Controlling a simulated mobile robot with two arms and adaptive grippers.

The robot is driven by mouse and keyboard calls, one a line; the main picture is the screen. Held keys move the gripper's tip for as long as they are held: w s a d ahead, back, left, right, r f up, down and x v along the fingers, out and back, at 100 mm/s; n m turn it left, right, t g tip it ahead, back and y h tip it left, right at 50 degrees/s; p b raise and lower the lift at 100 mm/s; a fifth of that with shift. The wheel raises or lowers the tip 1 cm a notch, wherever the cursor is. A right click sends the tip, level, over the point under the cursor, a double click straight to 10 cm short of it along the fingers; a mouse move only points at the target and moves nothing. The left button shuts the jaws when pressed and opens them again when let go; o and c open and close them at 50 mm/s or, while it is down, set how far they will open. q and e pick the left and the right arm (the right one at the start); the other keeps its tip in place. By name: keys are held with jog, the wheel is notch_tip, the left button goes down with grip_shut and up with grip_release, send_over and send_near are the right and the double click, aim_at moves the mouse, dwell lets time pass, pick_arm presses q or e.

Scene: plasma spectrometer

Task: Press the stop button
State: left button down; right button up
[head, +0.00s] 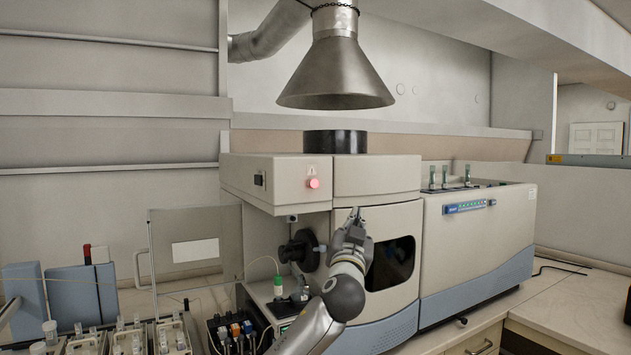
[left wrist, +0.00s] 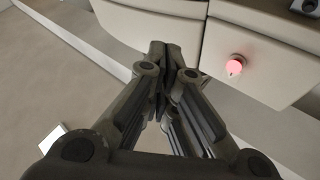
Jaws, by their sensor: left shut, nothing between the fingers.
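The stop button is a round red, lit button (head: 313,183) on the upper front of the beige spectrometer (head: 375,176). It also shows in the left wrist view as a red knob (left wrist: 235,66) on a pale panel. My left gripper (head: 356,214) is in front of the spectrometer, below and to the right of the button in the head view. In the left wrist view its fingers (left wrist: 165,52) are together and hold nothing, with the button to their right. The gripper appears apart from the button. My right gripper is in neither view.
A metal exhaust hood (head: 337,75) hangs above the spectrometer's black chimney (head: 335,142). A clear door (head: 195,245) stands open at the left. Racks with several vials (head: 125,338) and blue boxes (head: 75,295) stand at the lower left. The counter at right (head: 580,310) is mostly clear.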

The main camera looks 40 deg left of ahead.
aim_at(314, 183)
pick_arm(q)
jog(key=s+r+n+y, duration=0.1)
jog(key=s+r, duration=0.3)
jog(key=r, duration=0.4)
jog(key=shift+s+d+r+n+t+y, duration=0.2)
jog(key=shift+n+t+y, duration=0.1)
jog(key=shift+y, duration=0.1)
jog(key=shift+a, duration=0.15)
jog(key=shift+w+a+f+p, duration=0.15)
jog(key=shift+w+a, duration=0.3)
jog(key=shift+a, duration=0.9)
jog(key=shift+w+a+r+p, duration=0.15)
jog(key=shift+w+a, duration=0.25)
jog(key=shift+a, duration=1)
jog(key=shift+w+a+f+p, duration=0.15)
jog(key=shift+w+a, duration=0.3)
jog(key=shift+a, duration=0.9)
jog(key=shift+a, duration=0.1)
jog(key=shift+a, duration=0.3)
